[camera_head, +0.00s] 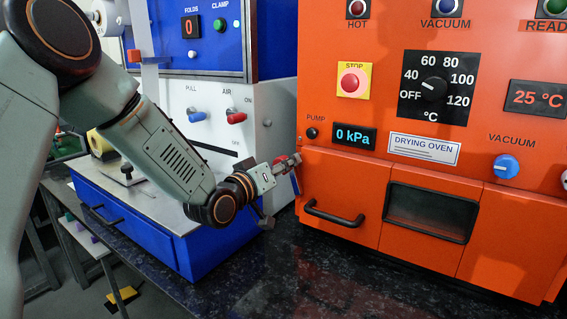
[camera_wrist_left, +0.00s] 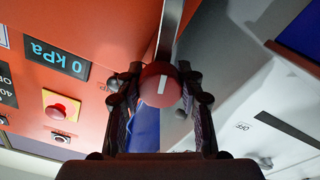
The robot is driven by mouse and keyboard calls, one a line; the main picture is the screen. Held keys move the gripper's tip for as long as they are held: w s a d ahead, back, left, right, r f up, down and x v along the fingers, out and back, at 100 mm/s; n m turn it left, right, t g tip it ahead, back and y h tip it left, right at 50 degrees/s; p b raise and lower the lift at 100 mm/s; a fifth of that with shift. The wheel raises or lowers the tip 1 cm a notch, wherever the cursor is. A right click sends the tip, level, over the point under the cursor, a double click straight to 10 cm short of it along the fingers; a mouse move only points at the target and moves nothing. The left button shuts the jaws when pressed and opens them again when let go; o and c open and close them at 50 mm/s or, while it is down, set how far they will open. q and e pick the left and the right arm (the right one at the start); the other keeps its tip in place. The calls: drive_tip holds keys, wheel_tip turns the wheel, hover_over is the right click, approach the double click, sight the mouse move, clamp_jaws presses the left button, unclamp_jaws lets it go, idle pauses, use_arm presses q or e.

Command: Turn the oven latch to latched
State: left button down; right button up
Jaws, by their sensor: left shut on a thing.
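The drying oven (camera_head: 340,185) is the orange cabinet at the right of the head view, with its front door closed flush as far as I can see. My left gripper (camera_head: 288,163) is at the oven's left front edge. In the left wrist view a round red knob with a white line, which looks like the latch (camera_wrist_left: 160,86), sits between the two dark fingers of my left gripper (camera_wrist_left: 160,95). The fingers are shut on it from both sides. The white line runs nearly upright in that picture. In the head view the fingers mostly hide the knob. My right gripper is not in view.
A blue and white machine (camera_head: 220,110) with a blue drawer base (camera_head: 150,225) stands close on the left, leaving a narrow gap beside the oven. The oven front carries a handle (camera_head: 334,213), a stop button (camera_head: 350,83) and a blue vacuum knob (camera_head: 506,167). The dark counter (camera_head: 280,275) in front is clear.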

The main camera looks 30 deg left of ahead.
use_arm(q)
drive_tip(key=n+p, duration=0.1)
drive_tip(key=n, duration=1.3)
drive_tip(key=shift+f, duration=0.1)
idle(0.4)
drive_tip(key=c, duration=0.8)
unclamp_jaws()
drive_tip(key=shift+s, duration=0.1)
drive_tip(key=s+a, duration=0.1)
drive_tip(key=s, duration=0.6)
drive_tip(key=shift+s, duration=0.15)
